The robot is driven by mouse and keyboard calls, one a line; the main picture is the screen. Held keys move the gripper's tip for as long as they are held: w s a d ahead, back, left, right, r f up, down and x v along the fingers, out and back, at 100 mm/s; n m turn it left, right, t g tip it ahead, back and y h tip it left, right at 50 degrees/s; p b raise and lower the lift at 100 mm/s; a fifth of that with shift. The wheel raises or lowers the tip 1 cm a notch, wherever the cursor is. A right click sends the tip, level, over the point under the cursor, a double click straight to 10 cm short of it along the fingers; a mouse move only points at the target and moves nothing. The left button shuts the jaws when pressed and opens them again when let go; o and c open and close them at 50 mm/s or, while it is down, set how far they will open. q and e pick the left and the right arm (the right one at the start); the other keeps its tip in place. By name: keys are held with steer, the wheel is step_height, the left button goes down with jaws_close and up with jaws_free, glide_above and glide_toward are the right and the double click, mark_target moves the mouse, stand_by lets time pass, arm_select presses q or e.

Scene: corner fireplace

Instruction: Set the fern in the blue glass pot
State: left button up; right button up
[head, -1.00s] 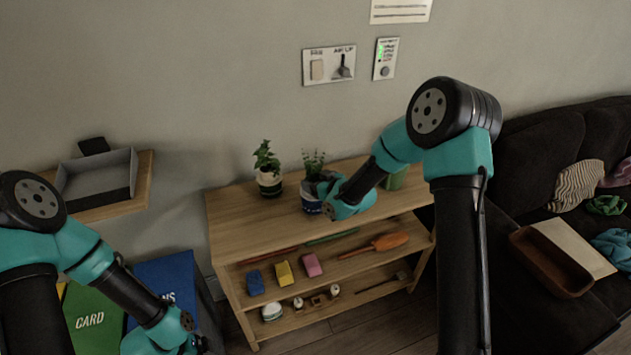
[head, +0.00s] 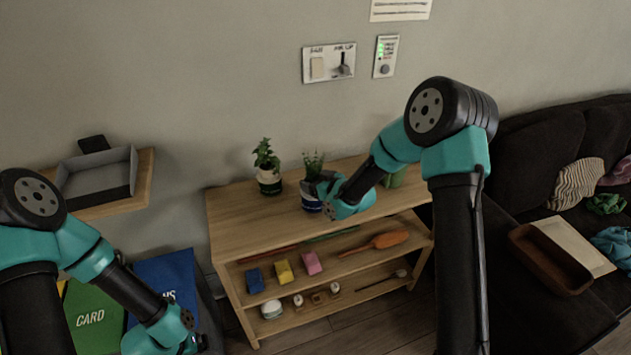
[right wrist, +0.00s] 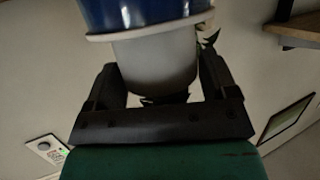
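The fern (head: 314,162) stands upright above the blue glass pot (head: 312,206) on the cabinet top. In the right wrist view the picture is upside down: the blue glass pot (right wrist: 140,12) with its pale rim is at the top, and the fern's grey-white inner pot (right wrist: 155,65) meets that rim. How deep it sits inside is hidden. My right gripper (head: 316,187) has its fingers on both sides of the inner pot, very close to it; contact is unclear. My left gripper (head: 198,344) is low at the left, away from the pots, its fingers barely visible.
A second plant in a white and dark pot (head: 269,182) stands left of the fern. A green object (head: 395,178) is partly behind my right arm. The wooden cabinet (head: 235,215) holds coloured blocks and tools on lower shelves. A grey tray (head: 95,180) sits on a wall shelf.

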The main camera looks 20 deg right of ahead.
steer(key=o, duration=0.3)
steer(key=shift+o, duration=0.2)
steer(key=shift+s, duration=0.1)
steer(key=v, duration=1.7)
steer(key=shift+d, duration=0.15)
steer(key=s+a+f+m+g+h, duration=0.1)
steer(key=s+f+g, duration=0.3)
steer(key=f, duration=0.5)
steer(key=s+a+f+m+g, duration=0.2)
steer(key=s+f+m+g, duration=0.2)
steer(key=s+f, duration=0.5)
steer(key=s+a+f+m+g+h, duration=0.1)
steer(key=s+a+f+m+g, duration=0.1)
steer(key=s+f+g, duration=0.2)
step_height(320, 180, down, 5)
steer(key=s, duration=0.3)
steer(key=shift+a+h, duration=0.3)
